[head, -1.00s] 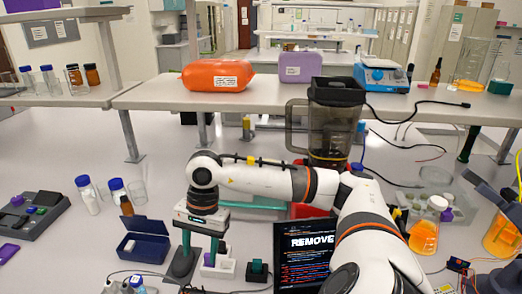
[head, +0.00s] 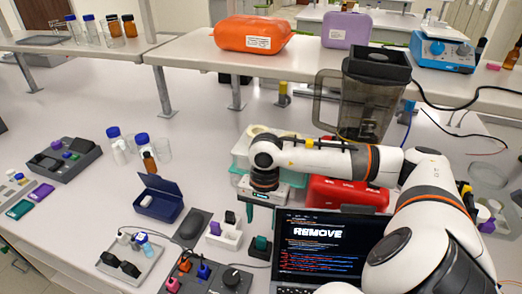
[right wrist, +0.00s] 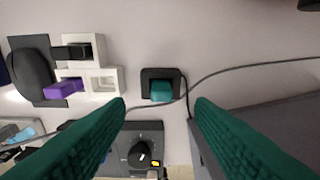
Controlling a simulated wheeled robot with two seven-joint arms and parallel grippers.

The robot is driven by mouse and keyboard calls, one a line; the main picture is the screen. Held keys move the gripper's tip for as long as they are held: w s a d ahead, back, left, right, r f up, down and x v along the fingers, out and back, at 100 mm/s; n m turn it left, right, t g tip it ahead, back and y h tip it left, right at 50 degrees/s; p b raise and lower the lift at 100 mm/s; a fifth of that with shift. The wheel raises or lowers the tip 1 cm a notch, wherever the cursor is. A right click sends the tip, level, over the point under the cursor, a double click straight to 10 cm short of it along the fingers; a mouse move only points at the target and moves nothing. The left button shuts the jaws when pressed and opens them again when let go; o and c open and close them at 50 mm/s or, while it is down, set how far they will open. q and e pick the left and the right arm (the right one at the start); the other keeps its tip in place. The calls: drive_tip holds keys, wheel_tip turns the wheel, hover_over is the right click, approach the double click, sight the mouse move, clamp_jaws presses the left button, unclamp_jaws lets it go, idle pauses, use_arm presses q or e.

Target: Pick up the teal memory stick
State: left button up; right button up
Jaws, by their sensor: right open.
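The teal memory stick (head: 261,243) stands in a small black dock on the bench, left of the laptop. In the right wrist view the teal stick (right wrist: 161,91) shows end-on in its black dock (right wrist: 176,75), near the middle of the picture. My right gripper (head: 263,222) hangs just above it, pointing down. Its teal fingers are apart and empty in the right wrist view (right wrist: 160,108), with the stick ahead of the gap between them. The stick's lower part is hidden in the dock. My left gripper is not in view.
A white holder (head: 229,240) with black and purple sticks stands left of the dock. A cable (right wrist: 230,70) runs past the dock. The laptop (head: 320,248) is close on the right, a knob panel (head: 207,276) in front, and a grey mouse-like object (head: 192,229) further left.

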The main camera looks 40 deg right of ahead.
sight(261, 237)
drive_tip(key=shift+s+d+f+p, duration=0.2)
drive_tip(key=shift+f+p, duration=0.1)
drive_tip(key=shift+f, duration=0.25)
drive_tip(key=f+p, duration=0.1)
drive_tip(key=f, duration=0.1)
drive_tip(key=a+f+p, duration=0.1)
drive_tip(key=f, duration=0.1)
drive_tip(key=shift+s+a+f, duration=0.1)
drive_tip(key=shift+s+a, duration=0.05)
drive_tip(key=shift+f, duration=0.2)
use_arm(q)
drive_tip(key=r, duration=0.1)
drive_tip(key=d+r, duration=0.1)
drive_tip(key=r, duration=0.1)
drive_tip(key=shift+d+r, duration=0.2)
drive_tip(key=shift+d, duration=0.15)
use_arm(e)
drive_tip(key=shift+f, duration=0.1)
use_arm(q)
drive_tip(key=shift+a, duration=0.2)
use_arm(e)
clamp_jaws()
